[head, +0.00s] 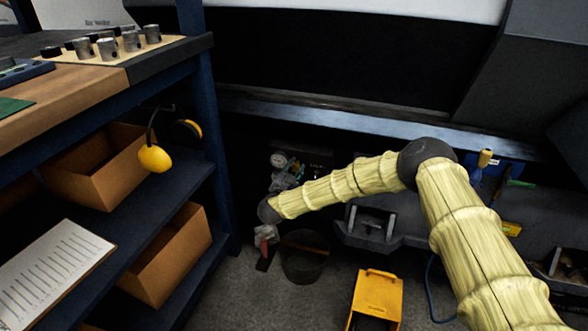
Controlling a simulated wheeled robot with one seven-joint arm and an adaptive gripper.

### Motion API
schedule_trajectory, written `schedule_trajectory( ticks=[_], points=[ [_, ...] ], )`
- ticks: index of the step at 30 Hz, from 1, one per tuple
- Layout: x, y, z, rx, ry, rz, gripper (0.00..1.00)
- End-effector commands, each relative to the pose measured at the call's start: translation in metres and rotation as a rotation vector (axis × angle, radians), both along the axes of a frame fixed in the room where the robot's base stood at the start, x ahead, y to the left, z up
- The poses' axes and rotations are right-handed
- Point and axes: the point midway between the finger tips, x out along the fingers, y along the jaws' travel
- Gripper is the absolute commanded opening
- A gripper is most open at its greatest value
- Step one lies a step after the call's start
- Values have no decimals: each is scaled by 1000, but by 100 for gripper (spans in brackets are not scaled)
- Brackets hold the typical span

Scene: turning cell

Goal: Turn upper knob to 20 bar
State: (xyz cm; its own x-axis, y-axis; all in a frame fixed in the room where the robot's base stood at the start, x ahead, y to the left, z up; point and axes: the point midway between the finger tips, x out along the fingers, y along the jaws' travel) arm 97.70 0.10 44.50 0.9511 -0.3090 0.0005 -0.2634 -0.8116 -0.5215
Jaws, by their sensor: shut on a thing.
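A round pressure gauge (277,160) with a pale face is on the dark machine side in the head view, above and slightly right of my wrist. Small grey and green fittings (290,176) sit just below it. My arm reaches in from the right, and its dark wrist ends by these fittings. The gauge's needle and scale are too small to read.
A blue shelf unit (222,150) stands left, with cardboard boxes (110,168) and yellow ear defenders (155,158). A small red item (265,236) is below my wrist. Grey floor (250,300) is open in front.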

Motion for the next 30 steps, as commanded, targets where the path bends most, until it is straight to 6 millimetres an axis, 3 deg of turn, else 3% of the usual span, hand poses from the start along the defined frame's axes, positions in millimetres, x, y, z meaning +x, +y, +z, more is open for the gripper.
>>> schedule_trajectory(
  ticks=[30],
  points=[
    [-1,0,-2,904,-293,-1,4]
  ],
)
